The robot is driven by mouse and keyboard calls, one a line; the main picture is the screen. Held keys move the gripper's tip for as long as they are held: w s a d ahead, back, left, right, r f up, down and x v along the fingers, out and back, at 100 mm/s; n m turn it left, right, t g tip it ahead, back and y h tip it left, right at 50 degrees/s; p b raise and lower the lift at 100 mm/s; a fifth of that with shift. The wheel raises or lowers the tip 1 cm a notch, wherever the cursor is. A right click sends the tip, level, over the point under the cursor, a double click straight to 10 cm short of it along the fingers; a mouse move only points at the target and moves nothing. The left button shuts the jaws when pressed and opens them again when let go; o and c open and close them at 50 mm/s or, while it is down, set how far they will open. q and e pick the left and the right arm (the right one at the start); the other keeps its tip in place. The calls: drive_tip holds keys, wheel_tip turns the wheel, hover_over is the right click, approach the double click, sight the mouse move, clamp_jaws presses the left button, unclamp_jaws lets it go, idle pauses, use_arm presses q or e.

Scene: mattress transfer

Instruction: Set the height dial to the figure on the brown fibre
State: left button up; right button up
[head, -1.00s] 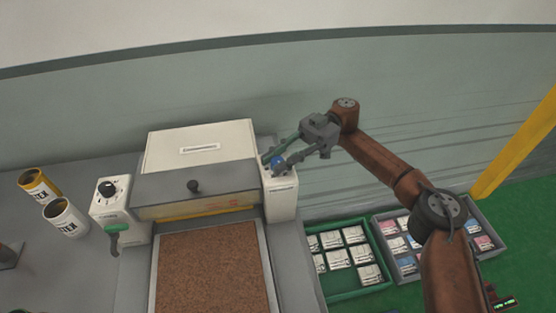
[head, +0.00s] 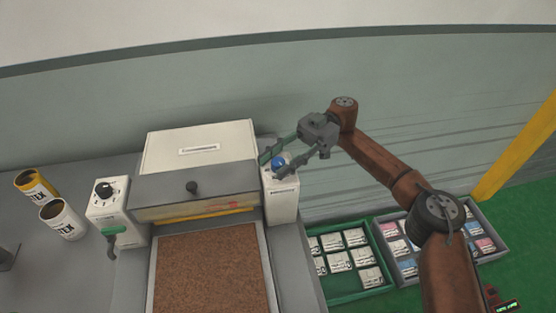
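The brown fibre mat (head: 210,270) lies flat in a pale-edged bed in front of the machine (head: 200,150); I cannot read a figure on it. A white box (head: 282,203) at the machine's right carries a blue knob (head: 279,162). My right gripper (head: 271,165) is at the blue knob, its fingers apart on either side of it; I cannot tell whether they touch it. My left gripper is not in view.
Two labelled cans, one yellow-banded (head: 36,185) and one white (head: 63,219), stand left of the dial box. A green tray (head: 345,292) and a grey tray (head: 408,270) of small packets lie at the right. A yellow post (head: 520,143) stands far right.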

sight(278, 161)
drive_tip(key=shift+o, duration=0.3)
drive_tip(key=shift+r, duration=0.1)
wheel_tip(278, 161, up, 10)
drive_tip(key=shift+f, duration=0.1)
idle(0.5)
